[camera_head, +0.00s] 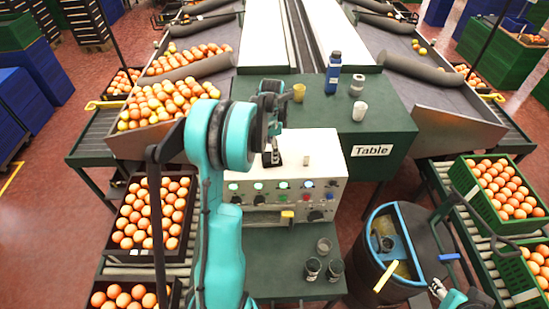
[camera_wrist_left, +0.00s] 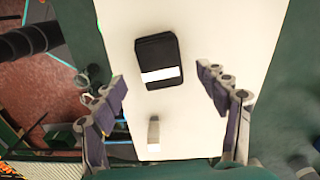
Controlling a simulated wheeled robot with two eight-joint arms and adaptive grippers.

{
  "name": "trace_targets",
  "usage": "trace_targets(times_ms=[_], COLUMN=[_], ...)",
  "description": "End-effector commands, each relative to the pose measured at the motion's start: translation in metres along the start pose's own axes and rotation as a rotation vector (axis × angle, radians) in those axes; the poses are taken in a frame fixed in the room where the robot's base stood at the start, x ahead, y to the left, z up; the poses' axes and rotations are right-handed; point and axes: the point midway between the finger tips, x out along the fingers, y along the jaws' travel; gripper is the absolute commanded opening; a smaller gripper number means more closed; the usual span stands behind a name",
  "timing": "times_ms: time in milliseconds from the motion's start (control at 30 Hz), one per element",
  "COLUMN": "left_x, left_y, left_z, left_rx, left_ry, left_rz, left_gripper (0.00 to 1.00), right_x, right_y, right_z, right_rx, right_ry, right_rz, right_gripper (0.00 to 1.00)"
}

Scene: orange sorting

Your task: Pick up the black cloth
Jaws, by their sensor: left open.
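The black cloth (camera_wrist_left: 157,58) is a small folded dark rectangle with a white stripe, lying on the white top of the control box. It shows partly in the head view (camera_head: 267,160), under my left gripper (camera_head: 273,142). In the left wrist view my left gripper (camera_wrist_left: 165,92) is open and empty, its fingers spread on either side below the cloth, with the cloth ahead of the gap.
A blue bottle (camera_head: 333,72), a yellow cup (camera_head: 299,92) and white containers (camera_head: 359,110) stand behind. Crates of oranges (camera_head: 150,215) flank both sides.

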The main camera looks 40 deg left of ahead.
Motion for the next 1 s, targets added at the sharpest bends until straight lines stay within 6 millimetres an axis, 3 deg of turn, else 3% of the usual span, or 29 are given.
trace_targets(times_ms=[233, 533, 733, 1000], left_x=[0.037, 0.041, 0.041, 0.041], left_y=[0.001, 0.001, 0.001, 0.001], left_z=[0.001, 0.001, 0.001, 0.001], left_rx=[-0.001, -0.001, -0.001, -0.001], left_ry=[0.000, 0.000, 0.000, 0.000], left_rz=[-0.001, -0.001, -0.001, -0.001], left_gripper=[0.74, 0.74, 0.21, 0.20], right_x=[0.004, 0.004, 0.004, 0.004], right_y=[0.000, 0.000, 0.000, 0.000], right_z=[0.003, 0.003, 0.003, 0.003], right_rx=[0.000, 0.000, 0.000, 0.000], right_ry=[0.000, 0.000, 0.000, 0.000], right_rz=[0.000, 0.000, 0.000, 0.000], right_gripper=[0.40, 0.40, 0.40, 0.40])
